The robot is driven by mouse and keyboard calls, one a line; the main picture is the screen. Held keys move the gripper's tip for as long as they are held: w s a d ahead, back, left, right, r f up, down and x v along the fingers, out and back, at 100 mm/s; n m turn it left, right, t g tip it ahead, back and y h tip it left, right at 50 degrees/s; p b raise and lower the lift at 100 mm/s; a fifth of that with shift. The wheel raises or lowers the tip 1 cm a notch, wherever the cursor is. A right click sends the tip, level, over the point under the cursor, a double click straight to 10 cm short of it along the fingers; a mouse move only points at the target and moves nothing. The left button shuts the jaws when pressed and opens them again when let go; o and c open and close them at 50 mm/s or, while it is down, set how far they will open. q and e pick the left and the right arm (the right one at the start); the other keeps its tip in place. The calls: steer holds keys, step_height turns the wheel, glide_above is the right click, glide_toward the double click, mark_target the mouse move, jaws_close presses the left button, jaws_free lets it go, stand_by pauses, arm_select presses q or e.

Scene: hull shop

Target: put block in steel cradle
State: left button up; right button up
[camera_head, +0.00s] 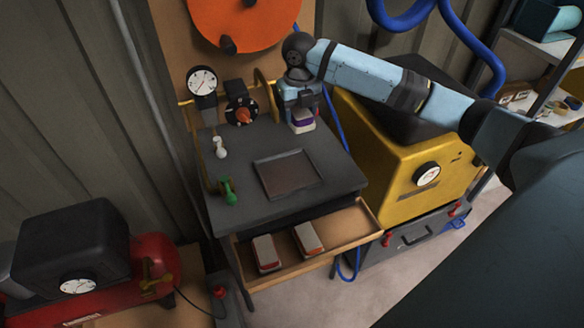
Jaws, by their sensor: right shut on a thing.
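My right gripper (302,112) comes in from the right and points down over the back right part of the grey table. It is shut on a small purple and white block (302,125). I cannot tell whether the block touches the tabletop. A shallow dark square tray with a raised rim (260,178), which looks like the steel cradle, lies on the middle of the table, in front and to the left of the block. It looks empty. My left gripper is not in view.
An open wooden drawer (340,238) under the grey table (225,150) holds two grey and red blocks (265,252) (308,238). A green valve handle (229,192) and a white knob (220,148) stand at the table's left. A yellow machine (385,165) stands at the right.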

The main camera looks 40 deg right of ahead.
mark_target(298, 171)
step_height(298, 171, down, 19)
steer(key=shift+r, duration=0.2)
stand_by(0.3)
steer(key=shift+f, duration=0.15)
steer(key=o, duration=0.7)
step_height(298, 171, up, 12)
steer(key=shift+r, duration=0.2)
steer(key=shift+a+f, duration=0.1)
